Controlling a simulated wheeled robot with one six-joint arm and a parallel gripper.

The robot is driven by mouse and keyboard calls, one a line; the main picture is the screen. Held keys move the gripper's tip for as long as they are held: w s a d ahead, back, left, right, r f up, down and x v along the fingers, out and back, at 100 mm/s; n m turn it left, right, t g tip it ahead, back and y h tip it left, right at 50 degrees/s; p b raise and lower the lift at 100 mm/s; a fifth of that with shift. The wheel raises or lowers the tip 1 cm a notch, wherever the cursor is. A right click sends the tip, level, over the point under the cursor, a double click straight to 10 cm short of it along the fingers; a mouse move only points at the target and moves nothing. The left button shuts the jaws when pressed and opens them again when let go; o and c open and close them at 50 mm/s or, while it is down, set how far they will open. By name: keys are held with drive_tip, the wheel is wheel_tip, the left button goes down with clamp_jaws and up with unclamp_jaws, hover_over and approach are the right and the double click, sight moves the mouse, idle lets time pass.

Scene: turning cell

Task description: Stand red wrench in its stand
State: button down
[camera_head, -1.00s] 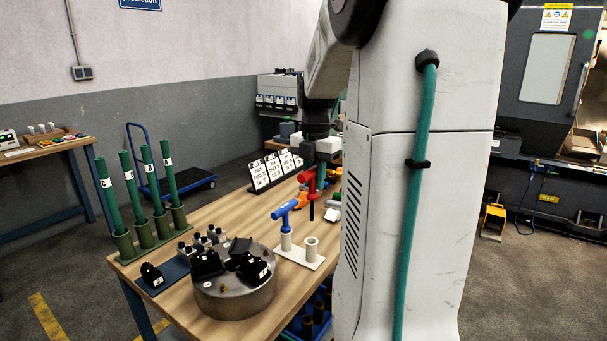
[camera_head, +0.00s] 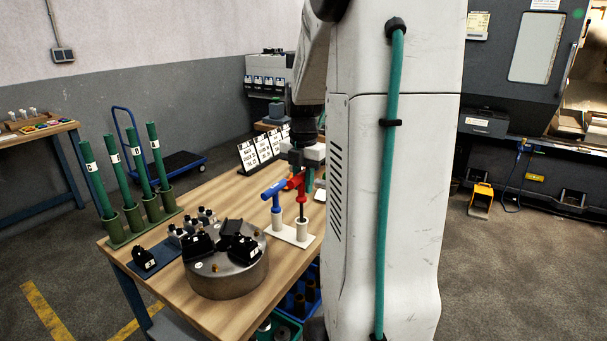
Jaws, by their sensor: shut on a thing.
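The red wrench (camera_head: 299,186) is upright, with its dark shaft pointing down at the right post of a white stand (camera_head: 303,229). The shaft's lower end meets the top of that post in the picture; I cannot tell how far inside it is. My gripper (camera_head: 298,168) is shut on the wrench's red head from above, and its fingers are partly hidden. A blue wrench (camera_head: 274,190) stands in the left post of the same stand, and its head overlaps the red head in this view.
A round metal chuck (camera_head: 228,273) with black jaws is at the table's front. Green tubes (camera_head: 139,160) stand in holders at the left. White label cards (camera_head: 262,149) stand behind. My arm hides the table's right side. Bare wood (camera_head: 220,205) lies left of the stand.

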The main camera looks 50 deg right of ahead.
sight(303, 171)
drive_tip(key=shift+f, duration=2.3)
drive_tip(key=c, duration=1.2)
unclamp_jaws()
wheel_tip(303, 171, up, 8)
drive_tip(key=shift+f, duration=0.1)
